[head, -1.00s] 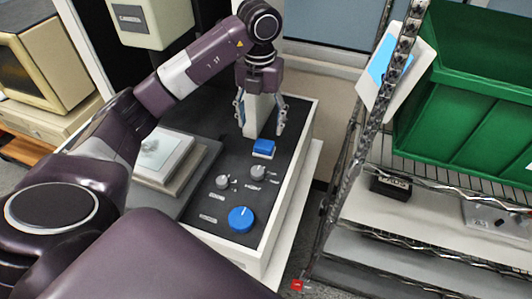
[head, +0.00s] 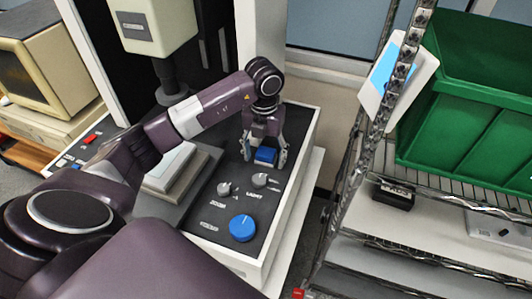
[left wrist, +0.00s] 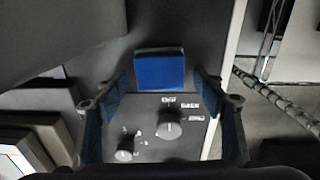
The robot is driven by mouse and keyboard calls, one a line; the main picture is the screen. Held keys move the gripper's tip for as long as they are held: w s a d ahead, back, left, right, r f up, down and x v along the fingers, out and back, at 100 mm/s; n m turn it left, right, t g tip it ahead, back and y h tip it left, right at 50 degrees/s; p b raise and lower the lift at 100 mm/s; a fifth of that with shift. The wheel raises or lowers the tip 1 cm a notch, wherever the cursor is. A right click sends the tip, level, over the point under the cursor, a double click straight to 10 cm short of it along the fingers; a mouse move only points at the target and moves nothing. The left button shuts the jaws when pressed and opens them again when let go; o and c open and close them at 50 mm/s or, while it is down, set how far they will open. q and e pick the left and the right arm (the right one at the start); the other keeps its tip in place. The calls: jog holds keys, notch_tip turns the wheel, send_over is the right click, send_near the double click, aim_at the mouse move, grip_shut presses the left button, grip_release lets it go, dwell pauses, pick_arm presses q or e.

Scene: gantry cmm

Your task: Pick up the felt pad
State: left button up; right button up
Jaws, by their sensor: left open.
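The felt pad (head: 265,155) looks like a small blue block on the dark control panel, near its far right part. It also shows in the left wrist view (left wrist: 160,71), just beyond the fingertips and centred between them. My left gripper (head: 264,158) points down over the pad, open, with one finger to each side of it. In the left wrist view the open fingers (left wrist: 161,90) have blue inner faces, and nothing is held between them. I cannot tell whether the fingers reach down to the panel. My right gripper is not in view.
Small grey knobs (head: 260,180) and a large blue knob (head: 243,228) stand on the panel (head: 205,215) nearer to me. A stacked grey plate (head: 188,188) lies left of them. A wire rack (head: 430,205) with a green bin (head: 465,110) stands to the right.

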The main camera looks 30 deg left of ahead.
aim_at(264, 156)
pick_arm(q)
jog(key=shift+c, duration=0.7)
jog(key=c, duration=1.1)
jog(key=shift+w+r+b, duration=0.1)
jog(key=shift+r+b, duration=0.2)
jog(key=shift+r, duration=0.3)
jog(key=r+b, duration=0.1)
jog(key=r, duration=0.1)
jog(key=r+b, duration=0.1)
jog(key=r, duration=0.2)
jog(key=shift+s+r, duration=0.2)
jog(key=shift+r, duration=0.15)
jog(key=s+d+b, duration=0.4)
jog(key=s, duration=1.3)
jog(key=shift+s+d, duration=0.15)
